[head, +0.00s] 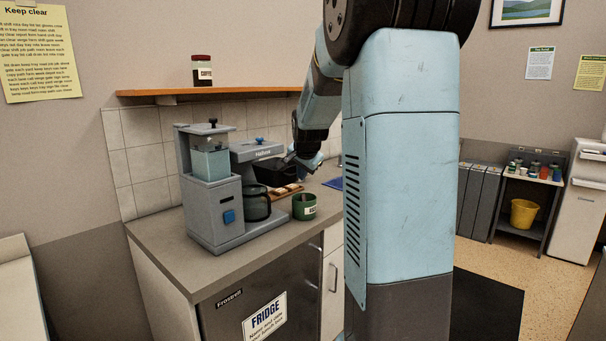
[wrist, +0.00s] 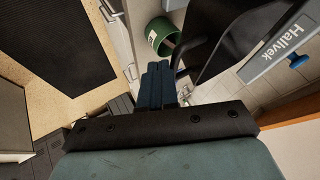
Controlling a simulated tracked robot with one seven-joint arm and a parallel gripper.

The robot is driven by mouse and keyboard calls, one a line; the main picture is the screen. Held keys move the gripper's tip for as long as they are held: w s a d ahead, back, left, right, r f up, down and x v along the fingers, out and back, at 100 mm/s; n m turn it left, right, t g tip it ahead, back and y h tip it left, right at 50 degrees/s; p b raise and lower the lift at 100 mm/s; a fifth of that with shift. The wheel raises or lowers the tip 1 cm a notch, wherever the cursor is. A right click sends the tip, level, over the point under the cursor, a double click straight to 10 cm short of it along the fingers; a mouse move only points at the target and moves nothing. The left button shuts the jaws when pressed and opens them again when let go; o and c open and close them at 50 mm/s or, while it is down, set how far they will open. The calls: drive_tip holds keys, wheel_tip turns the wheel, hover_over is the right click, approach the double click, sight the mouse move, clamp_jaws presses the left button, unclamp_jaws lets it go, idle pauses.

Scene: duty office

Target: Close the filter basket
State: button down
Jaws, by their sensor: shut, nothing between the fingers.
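The coffee machine (head: 212,205) is grey and stands on the counter, with a glass carafe (head: 257,204) in it. Its black filter basket (head: 272,170) sticks out to the right from under the machine's head (head: 256,150), so it stands open. In the wrist view the basket (wrist: 228,42) is a large dark shape at upper right, with a thin black handle (wrist: 184,50) on its left side. My gripper (head: 294,160) is at the basket's right end; in the wrist view its dark blue fingers (wrist: 157,68) are together and empty, close beside the handle. I cannot tell whether they touch it.
A green mug (head: 304,207) stands on the counter right of the carafe, below my gripper. A board with small brown items (head: 285,190) lies behind it. An orange shelf (head: 210,93) with a coffee jar (head: 202,72) hangs above. The fridge (head: 262,305) is under the counter.

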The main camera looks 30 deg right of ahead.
drive_tip(key=w+a, duration=0.1)
drive_tip(key=w, duration=0.3)
drive_tip(key=w+a, duration=0.2)
drive_tip(key=w, duration=0.3)
drive_tip(key=w+a, duration=0.2)
drive_tip(key=w, duration=0.2)
drive_tip(key=shift+w, duration=0.25)
drive_tip(key=shift+w+a+r, duration=0.1)
drive_tip(key=shift+w, duration=0.15)
drive_tip(key=s, duration=0.1)
drive_tip(key=s+d, duration=0.1)
drive_tip(key=s+f, duration=0.1)
drive_tip(key=shift+s+d, duration=0.3)
drive_tip(key=shift+s, duration=0.05)
drive_tip(key=v, duration=1)
drive_tip(key=s+a+f+n+y, duration=0.1)
drive_tip(key=s+a+n, duration=0.3)
drive_tip(key=s, duration=0.9)
drive_tip(key=s+a+f+n+g+y, duration=0.1)
drive_tip(key=s+a+f+n, duration=0.2)
drive_tip(key=s, duration=1)
drive_tip(key=s+a+f+n, duration=0.2)
drive_tip(key=s+a+n, duration=0.3)
drive_tip(key=s, duration=0.9)
drive_tip(key=shift+a+f+n+g+y, duration=0.15)
drive_tip(key=shift+a+n+g+y, duration=0.25)
drive_tip(key=shift+a, duration=0.6)
